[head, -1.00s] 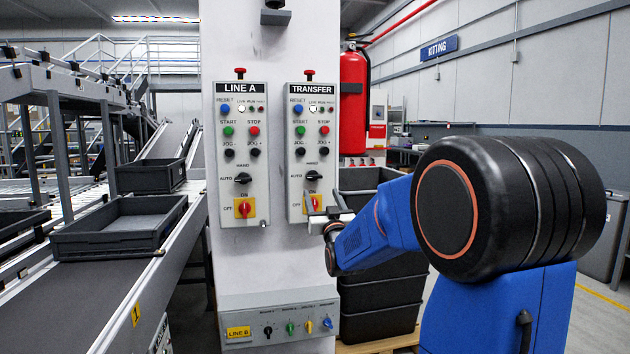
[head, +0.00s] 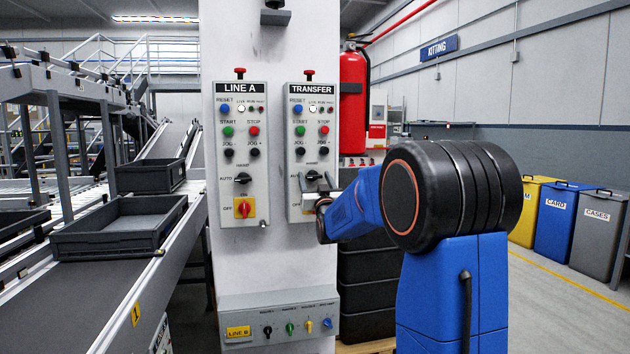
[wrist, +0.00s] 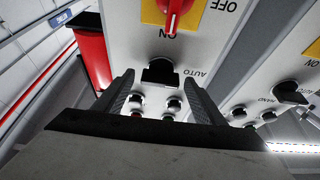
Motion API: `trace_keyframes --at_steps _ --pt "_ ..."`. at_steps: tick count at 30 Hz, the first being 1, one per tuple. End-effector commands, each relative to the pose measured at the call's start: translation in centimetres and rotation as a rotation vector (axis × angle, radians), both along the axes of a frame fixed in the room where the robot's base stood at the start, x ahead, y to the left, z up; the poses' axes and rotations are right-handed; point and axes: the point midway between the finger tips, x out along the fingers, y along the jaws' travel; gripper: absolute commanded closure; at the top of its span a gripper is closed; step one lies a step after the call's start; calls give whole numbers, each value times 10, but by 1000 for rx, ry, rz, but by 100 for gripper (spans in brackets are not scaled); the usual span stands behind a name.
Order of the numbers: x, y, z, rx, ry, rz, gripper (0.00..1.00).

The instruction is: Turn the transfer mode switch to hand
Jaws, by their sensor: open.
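The TRANSFER panel (head: 311,122) is a grey box on the white column, right of the LINE A panel. Its black mode switch (head: 313,176) sits below the jog buttons, partly behind my gripper. My gripper (head: 305,182) is open in front of it, reaching in from the right. In the wrist view, which is upside down, the mode switch (wrist: 160,72) lies between my open fingertips (wrist: 157,78), with no clear contact. The AUTO label is beside it. Its exact pointer direction is hard to tell.
A red switch (wrist: 176,12) on a yellow plate is close to the mode switch; in the head view my gripper mostly hides it. The LINE A panel (head: 241,122) stands left. A fire extinguisher (head: 354,105) hangs to the right. A LINE B strip (head: 279,318) is below.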

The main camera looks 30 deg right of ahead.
Motion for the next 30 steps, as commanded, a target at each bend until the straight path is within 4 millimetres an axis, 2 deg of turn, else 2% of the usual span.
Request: trace_keyframes --at_steps 2,7,20,30 --pt "0 0 0 0 0 0 36" --pt "0 0 0 0 0 0 77" --pt "0 1 0 65 -19 1 77" --pt "0 3 1 314 -91 1 77"
